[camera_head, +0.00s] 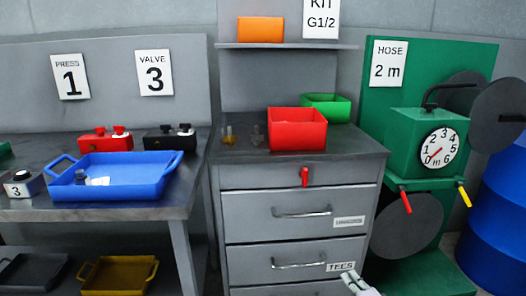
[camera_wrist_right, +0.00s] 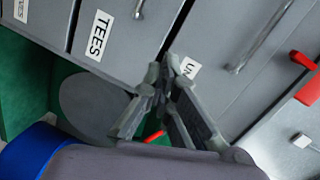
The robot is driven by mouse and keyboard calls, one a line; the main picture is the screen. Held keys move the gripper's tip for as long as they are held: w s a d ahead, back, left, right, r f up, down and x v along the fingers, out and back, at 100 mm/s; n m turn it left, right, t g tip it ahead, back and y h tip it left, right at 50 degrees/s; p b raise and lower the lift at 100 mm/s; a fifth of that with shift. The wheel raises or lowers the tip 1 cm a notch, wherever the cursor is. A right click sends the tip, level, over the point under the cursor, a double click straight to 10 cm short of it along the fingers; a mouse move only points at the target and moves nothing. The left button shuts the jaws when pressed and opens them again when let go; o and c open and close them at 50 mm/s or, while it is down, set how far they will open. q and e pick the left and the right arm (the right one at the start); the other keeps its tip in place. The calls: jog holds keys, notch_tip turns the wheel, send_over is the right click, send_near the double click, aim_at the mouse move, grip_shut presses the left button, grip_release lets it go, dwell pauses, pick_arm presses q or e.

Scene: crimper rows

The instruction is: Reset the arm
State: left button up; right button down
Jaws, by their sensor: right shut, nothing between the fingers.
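My right gripper (camera_head: 352,282) shows at the bottom edge of the head view, in front of the lower right part of the grey drawer cabinet (camera_head: 235,205). In the right wrist view my right gripper (camera_wrist_right: 168,68) has its fingertips together, with nothing between them. It points towards the drawer fronts, near a white label (camera_wrist_right: 190,68) that it partly hides. The TEES label (camera_head: 340,267) lies just above the gripper in the head view. My left gripper is in neither view.
The cabinet has drawer handles (camera_head: 302,212) and a red latch (camera_head: 305,177). A red bin (camera_head: 297,129) stands on top. A green hose stand (camera_head: 385,75) and blue barrel (camera_head: 500,220) are at right. A bench with a blue tray (camera_head: 135,186) is at left.

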jog(key=s+a+f+n+g, duration=0.4)
jog(key=s+f+n+g, duration=0.15)
jog(key=s+f, duration=0.8)
jog(key=s+a+f+n+g, duration=0.3)
jog(key=s+f+n+g, duration=0.3)
jog(key=s+f, duration=0.7)
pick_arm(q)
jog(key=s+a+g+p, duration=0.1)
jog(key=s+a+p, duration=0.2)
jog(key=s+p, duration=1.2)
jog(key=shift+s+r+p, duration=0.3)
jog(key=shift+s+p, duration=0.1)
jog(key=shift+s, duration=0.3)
pick_arm(e)
jog(key=s+d+f+n+g, duration=0.1)
jog(key=s+f+n, duration=0.1)
jog(key=s, duration=1.2)
jog(key=s+d+f+n+g+h, duration=0.1)
jog(key=s+f+n+g, duration=0.1)
jog(key=s, duration=1.2)
notch_tip(320, 180, down, 2)
jog(key=shift+s+d+f+n+h, duration=0.1)
jog(key=shift+s+d+n+h, duration=0.1)
jog(key=shift+d+n+h, duration=0.25)
jog(key=c, duration=2.4)
grip_release()
